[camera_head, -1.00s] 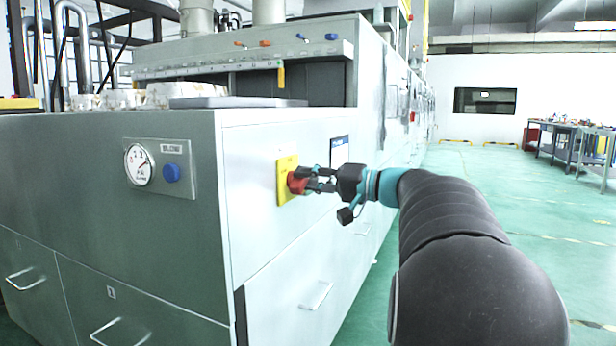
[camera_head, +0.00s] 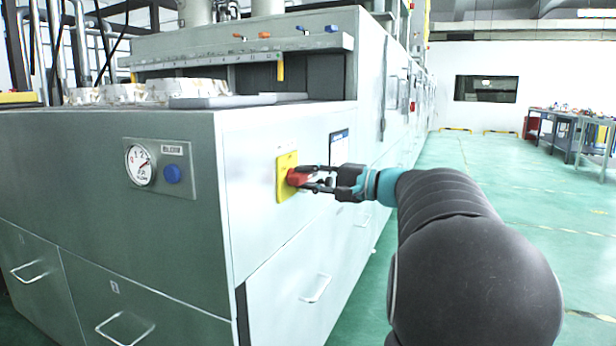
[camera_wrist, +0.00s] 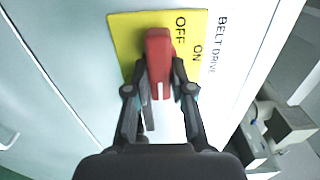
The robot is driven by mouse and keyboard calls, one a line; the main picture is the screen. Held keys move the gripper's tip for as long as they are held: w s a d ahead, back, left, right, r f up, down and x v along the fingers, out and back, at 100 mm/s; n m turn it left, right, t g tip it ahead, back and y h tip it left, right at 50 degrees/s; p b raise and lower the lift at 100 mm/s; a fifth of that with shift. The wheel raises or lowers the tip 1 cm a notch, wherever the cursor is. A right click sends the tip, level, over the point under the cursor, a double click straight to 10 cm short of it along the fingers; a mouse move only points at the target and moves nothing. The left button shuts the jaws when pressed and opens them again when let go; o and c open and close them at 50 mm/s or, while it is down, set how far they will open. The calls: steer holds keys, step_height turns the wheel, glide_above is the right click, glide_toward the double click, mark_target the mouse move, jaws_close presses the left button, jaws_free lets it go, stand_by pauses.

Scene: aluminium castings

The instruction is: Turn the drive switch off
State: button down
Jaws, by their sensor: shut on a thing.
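The drive switch is a red handle (camera_head: 296,177) on a yellow plate (camera_head: 287,160), on the light side panel of the large machine. In the wrist view the red handle (camera_wrist: 158,48) lies up and down the picture, its upper end beside the word OFF. The yellow plate (camera_wrist: 126,34) carries OFF and ON, with BELT DRIVE on the panel beside it. My gripper (camera_head: 312,180) reaches the handle from the right. In the wrist view my gripper (camera_wrist: 159,72) is shut on the handle, one finger on each side.
A pressure gauge (camera_head: 140,165) and a blue button (camera_head: 172,173) sit on the machine's front left face. Drawers with handles (camera_head: 315,288) are below the switch. Green floor (camera_head: 470,190) is open to the right, with workbenches (camera_head: 570,135) farther back.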

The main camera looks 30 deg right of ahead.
steer(key=c, duration=1)
jaws_free()
steer(key=v, duration=1.2)
steer(key=s+a+f+n+g+h+p, duration=0.1)
steer(key=s+a+f+g, duration=0.2)
steer(key=a, duration=0.4)
steer(key=a+f+n+g+h, duration=0.1)
steer(key=a+f+g, duration=0.1)
steer(key=a+f, duration=0.4)
steer(key=s+a+f+n+g+h+p, duration=0.1)
steer(key=s+a+f+g, duration=0.15)
steer(key=a, duration=0.55)
steer(key=s+a+f+n+g+h+p, duration=0.1)
steer(key=s+a+f+n+h, duration=0.2)
steer(key=s+f+n+h, duration=0.4)
steer(key=s+f+h, duration=0.1)
steer(key=s+f, duration=0.2)
steer(key=s, duration=0.3)
steer(key=shift+a+f+n, duration=0.3)
steer(key=shift+a, duration=0.1)
